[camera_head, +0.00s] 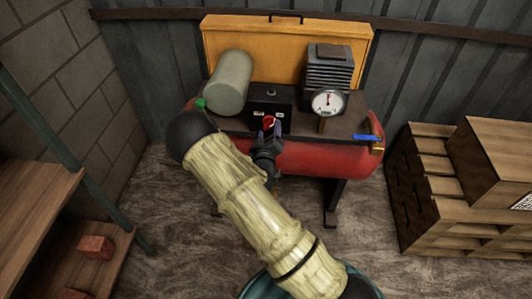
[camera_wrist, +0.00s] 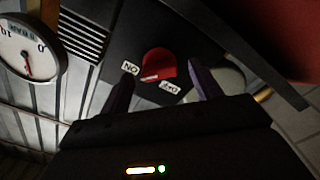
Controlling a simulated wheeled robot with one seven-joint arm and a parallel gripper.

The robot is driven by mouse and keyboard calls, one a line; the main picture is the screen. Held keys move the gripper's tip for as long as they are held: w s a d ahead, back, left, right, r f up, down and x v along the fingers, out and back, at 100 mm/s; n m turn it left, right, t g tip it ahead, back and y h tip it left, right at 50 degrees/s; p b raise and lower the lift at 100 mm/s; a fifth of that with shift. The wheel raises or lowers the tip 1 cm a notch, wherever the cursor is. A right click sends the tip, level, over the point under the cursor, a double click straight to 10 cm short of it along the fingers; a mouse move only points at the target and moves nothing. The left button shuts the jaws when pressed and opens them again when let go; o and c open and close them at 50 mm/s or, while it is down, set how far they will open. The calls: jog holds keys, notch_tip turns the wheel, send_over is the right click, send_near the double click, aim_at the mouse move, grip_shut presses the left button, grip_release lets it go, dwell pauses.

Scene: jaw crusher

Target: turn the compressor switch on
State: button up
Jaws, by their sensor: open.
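The red compressor switch (camera_head: 269,121) sits on the front of a black control box (camera_head: 285,100) on the compressor. In the wrist view the red knob (camera_wrist: 159,64) shows with a white mark at its lower left edge. An ON label (camera_wrist: 130,68) is to its left and an OFF label (camera_wrist: 170,87) lies below it to the right; the view is turned over. My gripper (camera_head: 270,130) is open in front of the switch. In the wrist view its fingers (camera_wrist: 161,72) stand on either side of the knob, with gaps visible; contact cannot be told.
The compressor's red tank (camera_head: 325,157) bears a gauge (camera_head: 328,101), a motor (camera_head: 329,68), a grey cylinder (camera_head: 230,82) and a blue-handled valve (camera_head: 367,137). Wooden crates (camera_head: 430,215) stand right. A shelf (camera_head: 35,195) with bricks stands left.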

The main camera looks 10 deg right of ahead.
jog(key=v, duration=1.6)
jog(key=shift+s, duration=0.25)
jog(key=shift+r, duration=0.1)
